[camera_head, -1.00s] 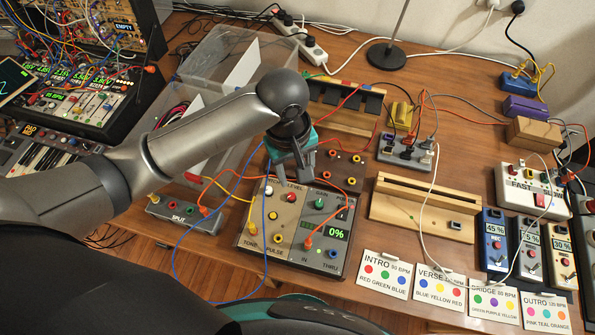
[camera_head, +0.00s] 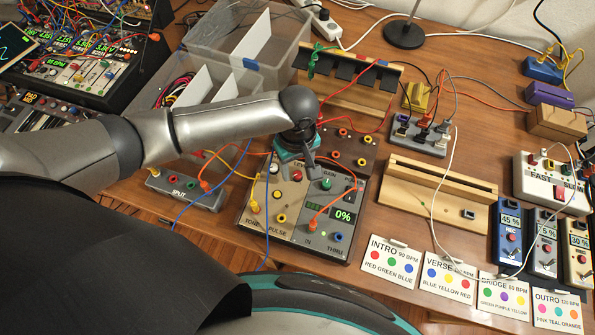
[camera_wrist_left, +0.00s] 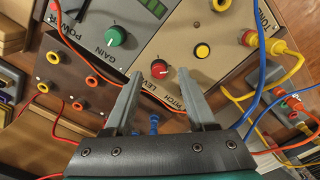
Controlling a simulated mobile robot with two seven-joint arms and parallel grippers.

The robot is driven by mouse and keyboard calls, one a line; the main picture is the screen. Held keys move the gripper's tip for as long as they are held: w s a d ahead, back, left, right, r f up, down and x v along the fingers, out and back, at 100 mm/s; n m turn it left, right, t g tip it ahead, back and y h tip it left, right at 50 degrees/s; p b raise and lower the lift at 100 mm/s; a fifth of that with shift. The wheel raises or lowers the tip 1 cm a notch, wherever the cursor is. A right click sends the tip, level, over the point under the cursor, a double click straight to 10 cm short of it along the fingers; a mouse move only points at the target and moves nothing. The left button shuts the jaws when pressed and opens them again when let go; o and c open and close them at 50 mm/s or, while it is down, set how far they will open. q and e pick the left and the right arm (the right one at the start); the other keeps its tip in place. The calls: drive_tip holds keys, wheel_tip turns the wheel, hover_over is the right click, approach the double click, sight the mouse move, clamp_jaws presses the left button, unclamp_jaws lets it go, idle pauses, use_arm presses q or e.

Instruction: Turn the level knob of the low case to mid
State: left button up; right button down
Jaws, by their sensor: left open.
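The low case (camera_head: 283,233) lies in the middle of the table, with a beige panel and a grey panel. Its red level knob (camera_head: 297,176) is on the beige panel by the LEVEL label. The knob also shows in the left wrist view (camera_wrist_left: 159,68), but its setting is too small to read. A display (camera_head: 343,215) on the grey panel reads 0%. My left gripper (camera_head: 313,174) is open above the case's back edge. In the left wrist view its fingertips (camera_wrist_left: 160,73) appear either side of the red knob; I cannot tell whether they touch it.
A green gain knob (camera_head: 326,184) and a yellow button (camera_wrist_left: 202,51) are close by. Orange and blue cables (camera_wrist_left: 262,55) cross near the case. A brown jack panel (camera_head: 352,150) stands just behind it. Song cards (camera_head: 393,262) lie to the right.

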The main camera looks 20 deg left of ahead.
use_arm(q)
drive_tip(key=shift+f, duration=0.95)
drive_tip(key=shift+c, duration=0.2)
clamp_jaws()
